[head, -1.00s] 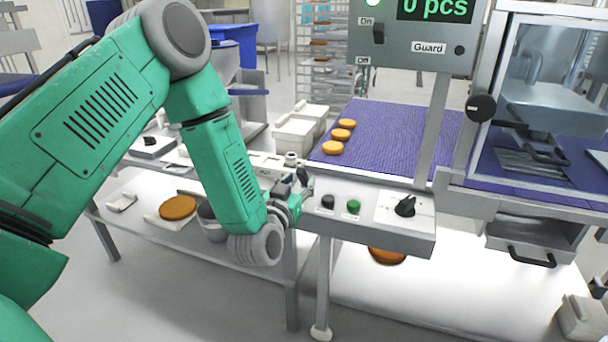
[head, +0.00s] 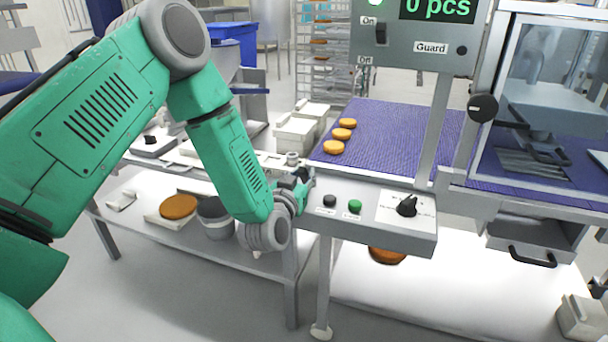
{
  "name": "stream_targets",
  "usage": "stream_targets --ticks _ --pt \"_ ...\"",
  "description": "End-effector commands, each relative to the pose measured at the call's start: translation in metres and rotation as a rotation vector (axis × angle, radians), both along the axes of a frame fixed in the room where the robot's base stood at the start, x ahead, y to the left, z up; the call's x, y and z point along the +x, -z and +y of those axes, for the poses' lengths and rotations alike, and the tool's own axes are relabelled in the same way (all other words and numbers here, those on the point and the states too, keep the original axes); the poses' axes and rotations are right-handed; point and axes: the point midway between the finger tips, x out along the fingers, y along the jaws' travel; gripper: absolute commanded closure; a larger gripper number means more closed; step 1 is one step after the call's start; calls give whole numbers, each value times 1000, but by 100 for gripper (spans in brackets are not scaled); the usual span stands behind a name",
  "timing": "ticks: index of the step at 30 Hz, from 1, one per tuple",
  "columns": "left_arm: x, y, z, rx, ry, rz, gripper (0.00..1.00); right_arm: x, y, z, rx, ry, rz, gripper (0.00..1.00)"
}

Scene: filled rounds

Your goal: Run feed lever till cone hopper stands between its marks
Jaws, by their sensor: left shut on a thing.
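My left gripper (head: 303,182) is at the left end of the grey control panel (head: 385,234), beside the conveyor's near corner. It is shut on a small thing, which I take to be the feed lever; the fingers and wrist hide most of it. I cannot make out the cone hopper or its marks for certain in this view. My right gripper is not in view.
The panel has a black button (head: 330,200), a green button (head: 354,206) and a black dial (head: 407,206). Round orange-brown pieces (head: 342,134) lie on the purple belt (head: 390,135). The display (head: 437,9) reads 0 pcs. A guarded enclosure (head: 550,95) stands right.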

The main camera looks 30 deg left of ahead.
Motion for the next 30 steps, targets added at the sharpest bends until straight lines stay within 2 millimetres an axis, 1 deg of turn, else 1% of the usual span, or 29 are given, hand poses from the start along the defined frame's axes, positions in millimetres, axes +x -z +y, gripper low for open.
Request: stream_targets --ticks 5,11,15,21,30 --pt "2 -5 1 -11 0 53 100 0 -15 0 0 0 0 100" --pt "9 -12 3 -41 -1 176 100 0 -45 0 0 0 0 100" --pt "16 -16 4 -68 -1 294 100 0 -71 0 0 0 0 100" --pt "27 -18 7 -112 -2 476 100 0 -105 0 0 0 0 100" --pt "45 -16 11 -175 -1 750 100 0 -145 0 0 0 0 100"
